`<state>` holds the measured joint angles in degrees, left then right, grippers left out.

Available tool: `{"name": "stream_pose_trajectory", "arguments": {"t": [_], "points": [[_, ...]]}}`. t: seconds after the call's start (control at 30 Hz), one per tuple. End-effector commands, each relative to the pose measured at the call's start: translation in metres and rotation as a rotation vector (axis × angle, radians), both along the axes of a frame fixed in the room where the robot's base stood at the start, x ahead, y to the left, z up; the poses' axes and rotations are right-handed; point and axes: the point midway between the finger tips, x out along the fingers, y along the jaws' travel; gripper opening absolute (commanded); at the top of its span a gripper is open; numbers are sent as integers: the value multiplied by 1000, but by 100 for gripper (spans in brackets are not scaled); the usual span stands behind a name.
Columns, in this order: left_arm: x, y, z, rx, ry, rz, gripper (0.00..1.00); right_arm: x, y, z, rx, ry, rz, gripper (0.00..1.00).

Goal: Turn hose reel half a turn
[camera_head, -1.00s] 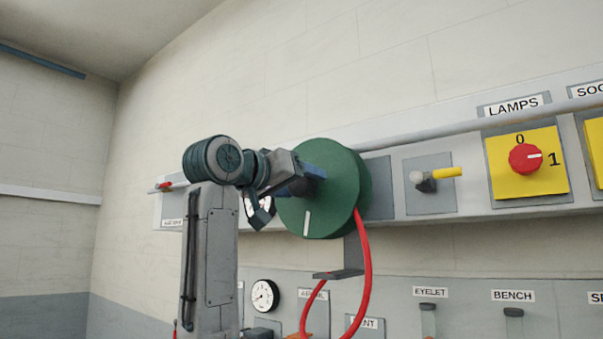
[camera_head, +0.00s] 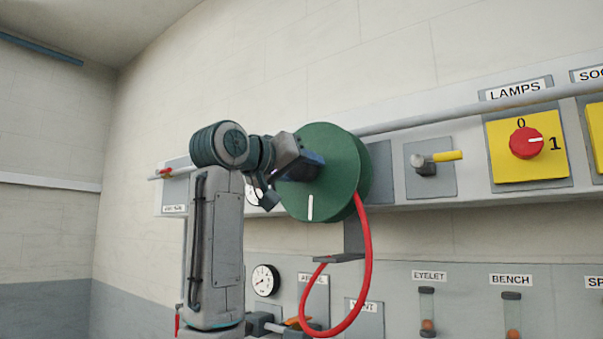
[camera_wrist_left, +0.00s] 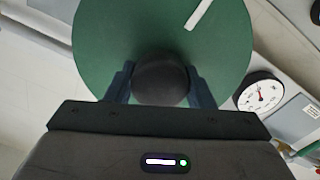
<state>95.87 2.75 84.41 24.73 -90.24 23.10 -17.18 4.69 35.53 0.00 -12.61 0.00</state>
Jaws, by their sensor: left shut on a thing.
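The green hose reel (camera_head: 335,192) is mounted on the wall rail, with a white mark (camera_head: 310,207) low on its face. A red hose (camera_head: 368,260) hangs from its right side and loops down and back left. My left gripper (camera_head: 305,172) is at the reel's face. In the left wrist view its two fingers (camera_wrist_left: 160,85) are shut on the dark round knob (camera_wrist_left: 161,78) of the reel, one on each side. There the white mark (camera_wrist_left: 198,14) shows at the top right. My right gripper is in neither view.
Right of the reel are a yellow-handled lever (camera_head: 437,158) and the yellow LAMPS switch (camera_head: 527,149) with a red knob. Below are a gauge (camera_head: 266,280), a small bracket (camera_head: 338,258) and sight tubes (camera_head: 427,312). The upper wall is clear.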

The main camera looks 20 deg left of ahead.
Motion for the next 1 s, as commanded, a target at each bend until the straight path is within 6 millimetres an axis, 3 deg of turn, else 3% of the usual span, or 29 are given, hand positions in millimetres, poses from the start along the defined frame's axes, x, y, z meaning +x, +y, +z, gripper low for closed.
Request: {"name": "stream_pose_trajectory", "arguments": {"t": [0.4,0.43,0.5,0.83,1.0], "points": [[0,0,0,-63,21,0,7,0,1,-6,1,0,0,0],[0,0,0,-63,21,0,54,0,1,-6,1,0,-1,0],[0,0,0,-63,21,0,68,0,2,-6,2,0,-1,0],[-2,1,0,-62,19,0,70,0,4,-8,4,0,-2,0],[-21,9,-3,-64,16,2,70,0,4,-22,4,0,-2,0]]}}
